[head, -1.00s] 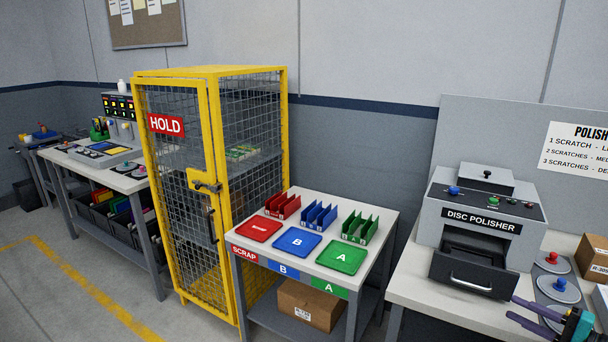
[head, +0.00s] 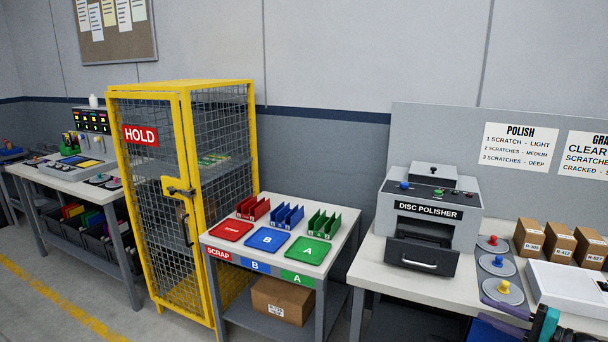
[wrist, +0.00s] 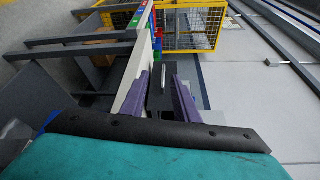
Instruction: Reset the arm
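My gripper (head: 488,314) shows at the bottom right of the head view, low in front of the bench with the disc polisher. Only part of it is in frame. In the wrist view its two purple fingers (wrist: 169,88) stand apart with nothing held between them. The disc polisher (head: 428,215) stands on the bench, with its dark drawer front and silver handle facing out.
A yellow mesh HOLD cage (head: 183,200) stands left of a small table (head: 340,232) with red, blue and green trays and racks. Right of the polisher are round knobbed pads (head: 497,265), small cartons (head: 560,243) and a white box (head: 570,287). Floor shows at left.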

